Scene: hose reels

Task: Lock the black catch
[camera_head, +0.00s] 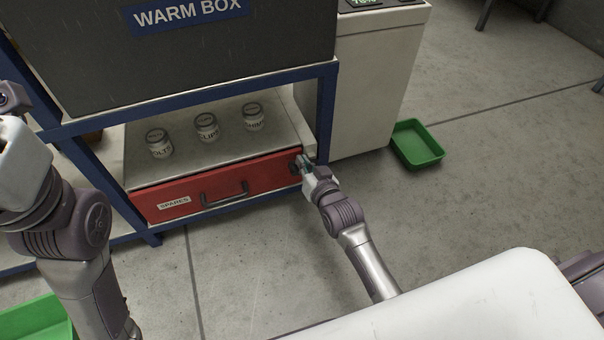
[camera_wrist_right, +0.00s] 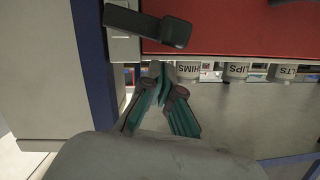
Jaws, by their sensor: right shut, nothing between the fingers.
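The black catch (camera_wrist_right: 148,25) shows in the right wrist view as a dark bar with a thicker end. It lies across the edge between a pale frame piece and the red drawer (camera_wrist_right: 235,25). In the head view the catch is a dark spot (camera_head: 295,168) at the drawer's right end, partly hidden by my right gripper. The red drawer front (camera_head: 185,192) has a SPARES label and looks closed. My right gripper (camera_head: 306,163) is shut and empty, close by the catch. In the wrist view its teal fingers (camera_wrist_right: 162,85) appear below the catch, with a gap in the picture.
Several blue frame bars (camera_head: 325,115) surround the drawer. Three labelled jars (camera_head: 206,127) stand on the surface above it. A pale cabinet (camera_head: 375,80) stands to the right, with a green tray (camera_head: 417,146) on the floor beside it. My left arm is at the left edge.

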